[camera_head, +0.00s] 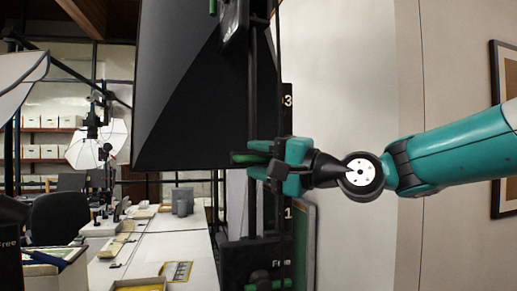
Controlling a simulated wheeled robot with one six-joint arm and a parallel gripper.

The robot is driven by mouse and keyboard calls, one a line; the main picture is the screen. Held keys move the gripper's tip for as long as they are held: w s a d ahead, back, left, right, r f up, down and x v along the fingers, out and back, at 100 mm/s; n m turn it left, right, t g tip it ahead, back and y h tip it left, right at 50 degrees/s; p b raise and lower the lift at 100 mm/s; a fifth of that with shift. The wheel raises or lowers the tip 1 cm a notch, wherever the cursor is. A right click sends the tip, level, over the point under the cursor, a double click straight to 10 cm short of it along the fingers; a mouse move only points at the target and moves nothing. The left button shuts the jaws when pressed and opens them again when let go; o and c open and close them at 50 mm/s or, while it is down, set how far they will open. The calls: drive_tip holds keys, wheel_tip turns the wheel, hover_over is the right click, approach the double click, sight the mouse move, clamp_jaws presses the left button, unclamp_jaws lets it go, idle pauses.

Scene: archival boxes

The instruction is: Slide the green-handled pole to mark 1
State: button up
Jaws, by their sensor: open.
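A black upright pole assembly (253,95) stands in the middle of the view, beside a large black softbox. A dark green handle (241,158) sticks out to the left at mid-height. My gripper (262,160) reaches in from the right at the handle's height, with its jaws open around or beside the handle's right end; I cannot tell whether they touch it. A black scale strip shows a white 3 (288,101) above my gripper and a white 1 (288,213) below it. The strip between them is hidden behind my gripper.
The softbox (190,100) fills the space left of the pole. A long white table (165,245) with trays runs back at left. A pale wall stands behind my arm.

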drive_tip(key=shift+a, duration=0.15)
clamp_jaws()
wheel_tip(320, 180, down, 13)
drive_tip(key=b, duration=1.1)
drive_tip(key=shift+r, duration=0.1)
drive_tip(key=shift+c, duration=0.2)
unclamp_jaws()
drive_tip(key=shift+w, duration=0.1)
drive_tip(key=shift+o, duration=0.2)
drive_tip(key=shift+r, duration=0.1)
